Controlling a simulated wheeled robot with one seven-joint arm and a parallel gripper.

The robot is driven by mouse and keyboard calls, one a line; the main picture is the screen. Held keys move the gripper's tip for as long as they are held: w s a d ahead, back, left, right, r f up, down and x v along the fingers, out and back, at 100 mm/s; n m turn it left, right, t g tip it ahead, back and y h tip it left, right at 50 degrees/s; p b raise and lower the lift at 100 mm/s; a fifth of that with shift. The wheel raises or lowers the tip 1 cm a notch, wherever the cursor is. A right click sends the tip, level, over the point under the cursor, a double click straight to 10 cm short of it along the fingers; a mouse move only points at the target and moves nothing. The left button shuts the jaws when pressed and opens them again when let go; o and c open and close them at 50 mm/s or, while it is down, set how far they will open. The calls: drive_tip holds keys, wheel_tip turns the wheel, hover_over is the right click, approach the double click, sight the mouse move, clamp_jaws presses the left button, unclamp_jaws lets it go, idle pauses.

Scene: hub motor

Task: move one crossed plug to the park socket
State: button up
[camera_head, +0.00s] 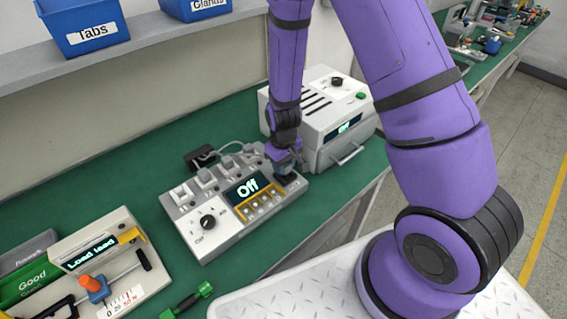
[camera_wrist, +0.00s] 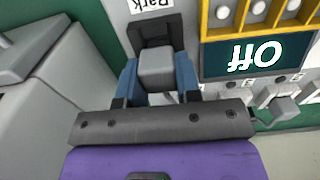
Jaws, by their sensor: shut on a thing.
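The test box (camera_head: 210,250) stands on the green bench with its display reading "Off". My gripper (camera_head: 285,163) is at the right end of the box. In the wrist view its blue fingers (camera_wrist: 157,75) are shut on the sides of a grey plug (camera_wrist: 157,66). That plug is at the black socket (camera_wrist: 154,30) beside the "Park" label (camera_wrist: 150,4); I cannot tell how deep it sits. Several other light grey plugs (camera_head: 206,178) stand in a row along the back of the box. One also shows at the right of the wrist view (camera_wrist: 284,108).
A white machine (camera_head: 322,105), also reading "Off", stands close behind and right of my gripper. A shelf with blue bins (camera_head: 85,25) runs behind. Open bench lies left of the box.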

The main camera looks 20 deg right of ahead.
drive_tip(key=shift+f, duration=0.55)
idle(0.4)
drive_tip(key=o, duration=1)
wheel_tip(320, 180, up, 11)
drive_tip(key=shift+f, duration=0.1)
